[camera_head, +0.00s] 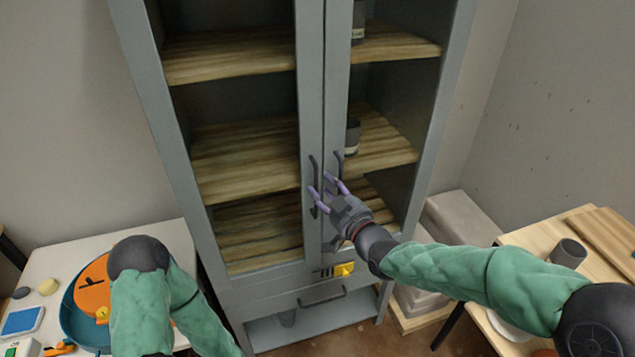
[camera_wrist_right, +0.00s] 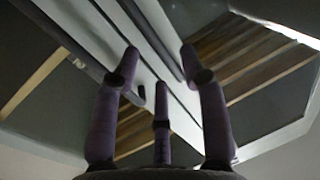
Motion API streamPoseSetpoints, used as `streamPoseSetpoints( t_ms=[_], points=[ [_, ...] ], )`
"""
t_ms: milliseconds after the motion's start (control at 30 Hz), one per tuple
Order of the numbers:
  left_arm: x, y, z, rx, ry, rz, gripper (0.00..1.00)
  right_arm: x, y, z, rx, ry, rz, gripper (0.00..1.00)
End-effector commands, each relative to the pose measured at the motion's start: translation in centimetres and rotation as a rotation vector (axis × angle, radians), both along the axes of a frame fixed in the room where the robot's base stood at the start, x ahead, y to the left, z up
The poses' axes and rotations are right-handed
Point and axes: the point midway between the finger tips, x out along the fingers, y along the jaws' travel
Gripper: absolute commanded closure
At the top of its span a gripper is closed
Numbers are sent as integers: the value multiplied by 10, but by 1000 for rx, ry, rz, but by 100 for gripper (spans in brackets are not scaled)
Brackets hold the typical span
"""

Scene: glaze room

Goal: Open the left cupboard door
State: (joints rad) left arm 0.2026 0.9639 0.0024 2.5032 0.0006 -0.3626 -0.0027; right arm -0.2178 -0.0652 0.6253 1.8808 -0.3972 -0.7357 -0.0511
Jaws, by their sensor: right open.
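The grey cupboard (camera_head: 222,277) stands ahead with two glazed doors that look shut. The left door (camera_head: 311,100) has a dark upright bar handle (camera_head: 313,170) near the middle seam. The right door (camera_head: 337,90) has a similar handle (camera_head: 338,163) beside it. My right gripper (camera_head: 321,187) is open, its purple fingers in front of the lower ends of the handles. In the right wrist view the spread fingers (camera_wrist_right: 160,60) point up at the door frames. I cannot tell whether they touch a handle. My left gripper is out of view; only my left arm shows.
A yellow padlock-like piece (camera_head: 344,270) and a drawer handle (camera_head: 322,296) are below the doors. A white table (camera_head: 160,240) with a teal bowl (camera_head: 72,318) stands left. A wooden-topped table (camera_head: 535,237) with a dark cup (camera_head: 569,252) stands right. Pale blocks (camera_head: 462,225) sit beside the cupboard.

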Motion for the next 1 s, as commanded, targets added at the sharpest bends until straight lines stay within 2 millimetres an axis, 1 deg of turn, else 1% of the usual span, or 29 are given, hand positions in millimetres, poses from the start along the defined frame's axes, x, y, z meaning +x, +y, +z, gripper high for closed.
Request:
streamPoseSetpoints(
  t_ms=[33, 100, 300, 467, 667, 700, 767, 800, 833, 867, 1000],
  points=[
    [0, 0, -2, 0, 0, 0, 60, 7, 5, -1, 0, 0, 1, 57],
    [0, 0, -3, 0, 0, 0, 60, 15, 10, -1, 0, 0, 2, 57],
    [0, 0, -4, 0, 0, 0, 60, 31, 18, 0, 0, 0, 0, 57],
    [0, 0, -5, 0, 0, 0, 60, 35, 19, 0, 0, -1, 0, 57],
    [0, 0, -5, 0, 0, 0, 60, 35, 19, 0, 0, -1, 0, 57],
    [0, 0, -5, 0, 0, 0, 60, 35, 20, 0, 0, 0, 0, 59],
    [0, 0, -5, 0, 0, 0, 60, 35, 20, 0, 0, 0, 0, 76],
    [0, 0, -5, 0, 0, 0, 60, 35, 19, 0, 0, 0, 0, 88],
    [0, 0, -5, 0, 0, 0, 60, 35, 19, 0, 0, 0, 0, 96],
    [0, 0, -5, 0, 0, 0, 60, 35, 19, 0, 0, 0, 0, 100],
    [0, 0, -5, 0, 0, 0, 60, 35, 19, 0, 0, 0, 0, 100]
  ],
)
